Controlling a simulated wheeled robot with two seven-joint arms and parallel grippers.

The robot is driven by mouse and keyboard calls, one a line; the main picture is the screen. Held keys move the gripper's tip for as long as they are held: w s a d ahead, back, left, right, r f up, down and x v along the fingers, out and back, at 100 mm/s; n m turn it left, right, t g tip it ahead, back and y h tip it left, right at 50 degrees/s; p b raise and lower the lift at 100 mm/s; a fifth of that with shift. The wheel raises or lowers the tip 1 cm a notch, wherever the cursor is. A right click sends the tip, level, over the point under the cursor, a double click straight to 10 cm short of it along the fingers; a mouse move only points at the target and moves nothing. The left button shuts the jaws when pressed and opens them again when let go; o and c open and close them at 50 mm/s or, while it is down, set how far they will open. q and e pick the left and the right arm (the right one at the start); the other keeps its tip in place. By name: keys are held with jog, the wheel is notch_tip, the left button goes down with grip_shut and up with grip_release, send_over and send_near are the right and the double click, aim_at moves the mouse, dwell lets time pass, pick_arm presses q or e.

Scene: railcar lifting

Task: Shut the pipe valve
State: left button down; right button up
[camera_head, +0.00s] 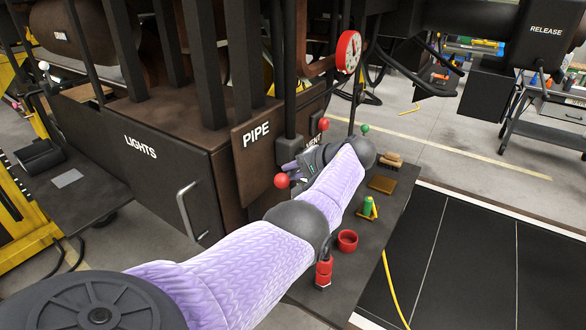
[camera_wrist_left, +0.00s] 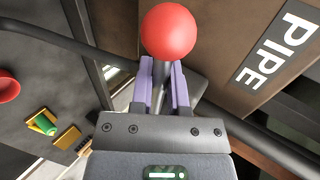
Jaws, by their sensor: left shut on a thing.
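The pipe valve handle has a red ball knob (camera_head: 282,181) and stands just below the white PIPE label (camera_head: 256,133). In the left wrist view the red knob (camera_wrist_left: 168,32) is large, and the PIPE label (camera_wrist_left: 277,50) is to its right. My left gripper (camera_head: 290,169) is at the handle, partly hidden by its own wrist in the head view. In the left wrist view its two purple fingers (camera_wrist_left: 165,78) are shut on the dark stem just below the knob. The valve body is mostly hidden. My right gripper is not in view.
A second red knob (camera_head: 323,125) and a green knob (camera_head: 365,128) stand behind my wrist. A dark shelf (camera_head: 335,275) holds a red ring (camera_head: 347,241), a red bottle (camera_head: 323,272) and a green item (camera_head: 368,206). Open floor lies to the right.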

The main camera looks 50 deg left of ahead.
pick_arm(q)
jog(key=shift+r, duration=0.15)
jog(key=c, duration=0.6)
grip_release()
jog(key=shift+w, duration=0.1)
jog(key=shift+c, duration=0.2)
jog(key=b+v, duration=0.1)
jog(key=v, duration=0.9)
jog(key=shift+f, duration=0.25)
